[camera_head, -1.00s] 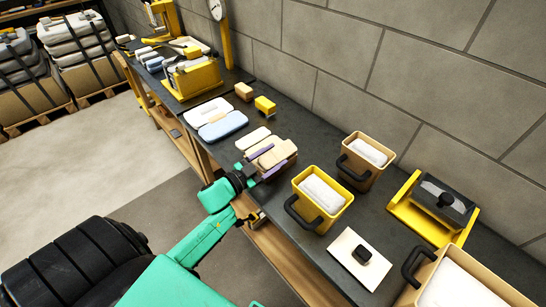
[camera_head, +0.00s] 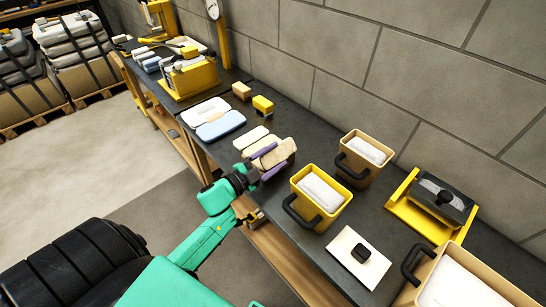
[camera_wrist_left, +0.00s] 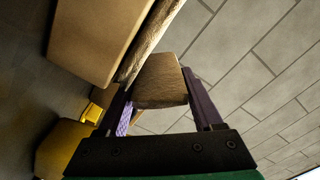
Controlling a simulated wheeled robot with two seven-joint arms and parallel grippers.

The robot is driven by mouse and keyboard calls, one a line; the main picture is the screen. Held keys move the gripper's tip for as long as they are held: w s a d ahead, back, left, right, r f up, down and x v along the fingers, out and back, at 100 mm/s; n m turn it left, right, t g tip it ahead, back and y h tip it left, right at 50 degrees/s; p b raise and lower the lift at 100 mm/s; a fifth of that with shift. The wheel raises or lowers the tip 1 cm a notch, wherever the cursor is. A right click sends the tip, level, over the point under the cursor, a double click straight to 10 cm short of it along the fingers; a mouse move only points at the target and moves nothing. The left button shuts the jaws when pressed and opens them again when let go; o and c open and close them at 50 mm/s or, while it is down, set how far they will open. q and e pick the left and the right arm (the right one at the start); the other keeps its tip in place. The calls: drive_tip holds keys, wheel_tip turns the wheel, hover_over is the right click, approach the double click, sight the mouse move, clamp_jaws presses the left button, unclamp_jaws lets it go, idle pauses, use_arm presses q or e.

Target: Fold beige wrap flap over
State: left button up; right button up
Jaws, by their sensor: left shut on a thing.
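The beige wrap flap (camera_head: 279,153) is on the dark bench in the head view, tilted up between the fingers of my left gripper (camera_head: 269,161). The gripper has purple fingers and comes in from the bench's front edge. In the left wrist view, the flap (camera_wrist_left: 160,81) shows between the two purple fingers of my left gripper (camera_wrist_left: 161,103), which is shut on it. What lies under the flap is mostly hidden by it and the gripper. My right gripper is not in view.
A yellow tub (camera_head: 322,222) stands close to the right of the gripper, with a tan tub (camera_head: 352,177) behind it. A white plate with a black knob (camera_head: 341,245) lies farther right. Pale pads (camera_head: 250,136) and a blue pad (camera_head: 222,126) lie to the left. The grey wall is behind.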

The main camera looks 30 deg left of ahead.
use_arm(q)
drive_tip(key=shift+s+d+m, duration=0.1)
drive_tip(key=shift+d+m, duration=0.05)
drive_tip(key=shift+m, duration=0.25)
drive_tip(key=o, duration=1.4)
drive_tip(key=shift+c, duration=0.2)
drive_tip(key=b+v, duration=0.2)
drive_tip(key=v, duration=1.2)
drive_tip(key=shift+s, duration=0.3)
